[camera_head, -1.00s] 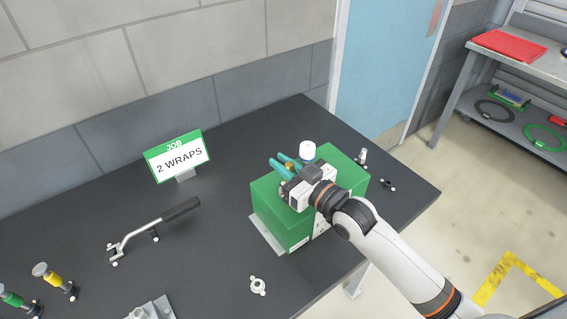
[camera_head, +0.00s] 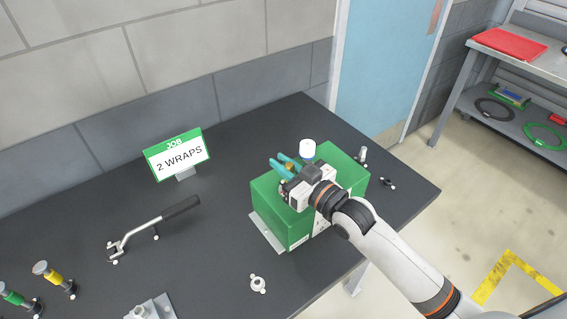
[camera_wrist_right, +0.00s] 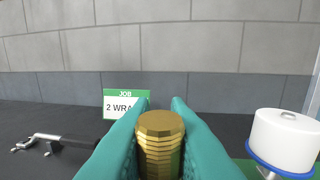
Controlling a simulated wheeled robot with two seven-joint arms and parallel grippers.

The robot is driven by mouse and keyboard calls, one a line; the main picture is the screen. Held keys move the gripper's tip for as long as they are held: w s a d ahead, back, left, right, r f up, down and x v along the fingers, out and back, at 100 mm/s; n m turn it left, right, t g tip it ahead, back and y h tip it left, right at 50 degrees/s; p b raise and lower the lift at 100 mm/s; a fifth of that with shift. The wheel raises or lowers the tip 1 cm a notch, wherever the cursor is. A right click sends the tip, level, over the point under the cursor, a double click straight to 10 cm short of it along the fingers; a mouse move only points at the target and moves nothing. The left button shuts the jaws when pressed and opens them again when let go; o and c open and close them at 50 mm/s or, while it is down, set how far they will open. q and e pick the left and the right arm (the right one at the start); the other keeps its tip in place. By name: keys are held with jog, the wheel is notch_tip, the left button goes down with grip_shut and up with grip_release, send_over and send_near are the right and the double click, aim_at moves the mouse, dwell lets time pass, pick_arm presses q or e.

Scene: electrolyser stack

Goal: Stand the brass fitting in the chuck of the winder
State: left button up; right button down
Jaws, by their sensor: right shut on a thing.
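The brass fitting (camera_wrist_right: 160,145) stands upright between the teal fingers of my right gripper (camera_wrist_right: 160,150) in the right wrist view. In the head view the fitting (camera_head: 289,167) is a small gold spot at the teal fingertips (camera_head: 284,163). My right gripper is shut on it, over the green box of the winder (camera_head: 297,228). A white spool (camera_head: 307,149) stands at the box's back; it also shows at the right of the wrist view (camera_wrist_right: 285,140). The chuck cannot be made out, and the fitting's lower end is hidden. My left gripper is not in view.
A job sign reading "2 WRAPS" (camera_head: 180,157) stands behind on the dark table (camera_head: 215,240). A crank with a black handle (camera_head: 150,228) lies left. A small metal flange (camera_head: 257,284) lies in front of the winder.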

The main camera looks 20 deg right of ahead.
jog(key=shift+f+b, duration=0.45)
jog(key=shift+f, duration=0.4)
jog(key=shift+r, duration=0.1)
jog(key=c, duration=1.3)
grip_release()
jog(key=b+v, duration=0.3)
jog(key=v, duration=0.9)
jog(key=shift+b, duration=0.35)
